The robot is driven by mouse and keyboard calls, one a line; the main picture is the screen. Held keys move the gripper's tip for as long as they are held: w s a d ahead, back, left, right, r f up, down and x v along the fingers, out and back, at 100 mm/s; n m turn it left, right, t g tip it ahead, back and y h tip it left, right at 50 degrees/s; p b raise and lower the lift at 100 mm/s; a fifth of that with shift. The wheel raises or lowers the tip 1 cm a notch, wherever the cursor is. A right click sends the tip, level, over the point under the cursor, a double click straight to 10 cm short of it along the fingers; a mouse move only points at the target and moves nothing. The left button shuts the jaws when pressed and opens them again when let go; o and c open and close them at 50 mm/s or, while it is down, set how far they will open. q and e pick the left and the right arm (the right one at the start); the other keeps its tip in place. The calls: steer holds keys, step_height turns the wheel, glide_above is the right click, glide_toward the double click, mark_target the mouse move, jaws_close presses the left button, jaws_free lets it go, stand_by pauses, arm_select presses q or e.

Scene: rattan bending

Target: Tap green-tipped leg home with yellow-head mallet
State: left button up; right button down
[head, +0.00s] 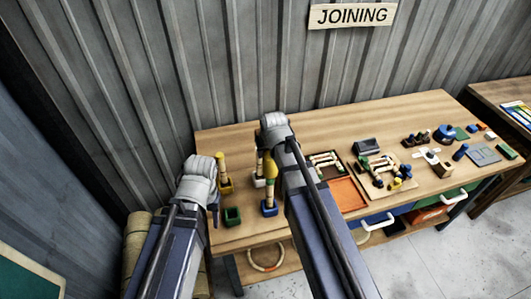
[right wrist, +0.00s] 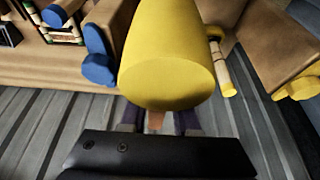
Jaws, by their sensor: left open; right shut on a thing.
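The yellow mallet head (right wrist: 165,50) fills the middle of the right wrist view. Its wooden handle (right wrist: 155,121) is between the fingers of my right gripper (right wrist: 156,125), which is shut on it. In the head view the yellow head (head: 270,167) shows beside my right wrist, and the right fingers are mostly hidden behind the arm. My left gripper (head: 215,205) is open near the table's left end, beside a green block (head: 232,216) with a dark top opening. I cannot make out the green-tipped leg in either view.
A yellow block (head: 226,187) with an upright leg and a blue block (head: 268,208) stand nearby. An orange tray (head: 348,194) and a board of small parts (head: 402,185) lie to the right. The table's front left corner (head: 225,242) is clear.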

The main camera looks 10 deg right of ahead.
steer(key=shift+f, duration=0.3)
step_height(320, 180, down, 3)
steer(key=b, duration=0.3)
steer(key=shift+f+b, duration=0.1)
steer(key=shift+b, duration=0.2)
step_height(320, 180, up, 4)
steer(key=p, duration=0.3)
steer(key=shift+f+p, duration=0.25)
steer(key=shift+p, duration=0.05)
step_height(320, 180, up, 5)
steer(key=p, duration=0.5)
steer(key=shift+r, duration=0.1)
